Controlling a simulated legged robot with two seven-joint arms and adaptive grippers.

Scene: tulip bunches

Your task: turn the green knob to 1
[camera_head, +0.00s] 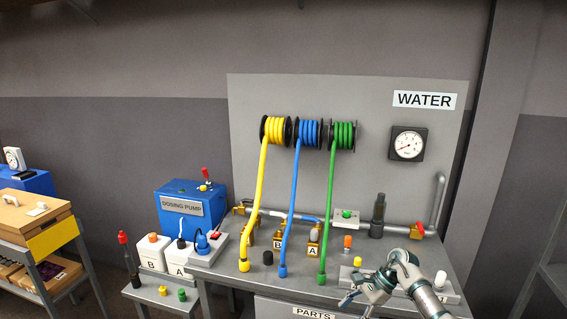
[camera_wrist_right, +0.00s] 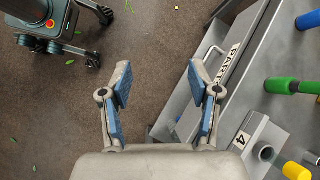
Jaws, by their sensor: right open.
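A small pale box with a green knob-like part (camera_head: 346,214) stands at the back of the grey bench, below the green hose reel. Its setting is too small to read. My right gripper (camera_head: 360,300) is above the bench's front edge, lower and nearer than that box and apart from it. In the right wrist view my right gripper (camera_wrist_right: 160,80) is open, with nothing between its blue-padded fingers. The green-knob box does not show in that view. My left gripper is not in view.
Yellow, blue and green hoses (camera_head: 323,210) hang from reels down to the bench. A dark cylinder (camera_head: 378,215), a red-handled valve (camera_head: 420,229) and pipes stand right of the box. An orange-topped piece (camera_head: 347,243) stands in front. The wrist view shows a drawer front marked PARTS (camera_wrist_right: 228,62).

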